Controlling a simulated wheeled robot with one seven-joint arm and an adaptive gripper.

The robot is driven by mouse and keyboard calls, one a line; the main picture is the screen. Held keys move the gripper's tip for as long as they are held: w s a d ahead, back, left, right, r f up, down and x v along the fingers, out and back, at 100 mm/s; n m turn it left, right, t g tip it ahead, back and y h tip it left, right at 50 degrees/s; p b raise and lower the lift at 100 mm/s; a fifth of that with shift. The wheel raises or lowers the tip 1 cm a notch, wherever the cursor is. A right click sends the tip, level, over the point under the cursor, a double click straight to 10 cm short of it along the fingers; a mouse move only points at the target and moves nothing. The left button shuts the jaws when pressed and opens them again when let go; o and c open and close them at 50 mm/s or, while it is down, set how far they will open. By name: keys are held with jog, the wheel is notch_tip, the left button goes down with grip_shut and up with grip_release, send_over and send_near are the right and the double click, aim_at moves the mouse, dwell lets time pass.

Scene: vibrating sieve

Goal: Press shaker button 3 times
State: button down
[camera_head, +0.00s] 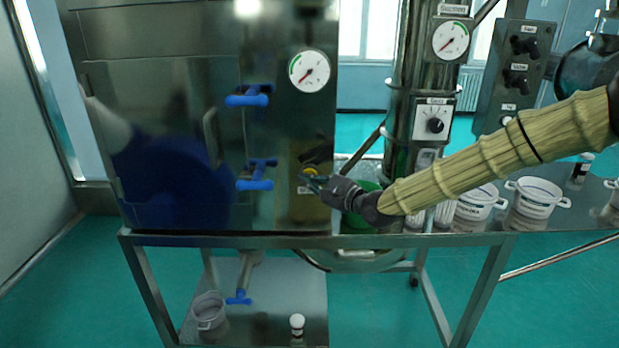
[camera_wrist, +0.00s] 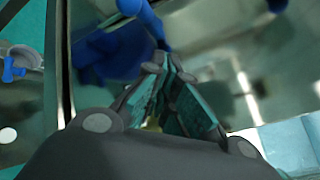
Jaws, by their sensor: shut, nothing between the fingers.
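A small round button with a yellow rim (camera_head: 310,170) is on the front of the steel cabinet (camera_head: 285,130), below the dial gauge. A small label sits under it, partly covered by my fingers. My gripper (camera_head: 308,182) is in front of the panel at the button's lower edge, fingers pointing left. I cannot tell whether it touches the panel. In the wrist view, the fingers (camera_wrist: 168,65) are closed together and empty, facing the reflective steel surface. The button is not clear in the wrist view.
Blue-handled latches (camera_head: 250,97) and (camera_head: 256,180) stick out of the cabinet left of my gripper. A green container (camera_head: 362,212) is behind my wrist. White tubs (camera_head: 536,200) stand on the table to the right. A knob panel (camera_head: 515,75) is at the upper right.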

jog(key=shift+w, duration=1.15)
dwell(1.4)
jog(key=shift+s, duration=1.25)
jog(key=s, duration=0.5)
dwell(0.4)
jog(key=shift+f, duration=0.1)
dwell(1.8)
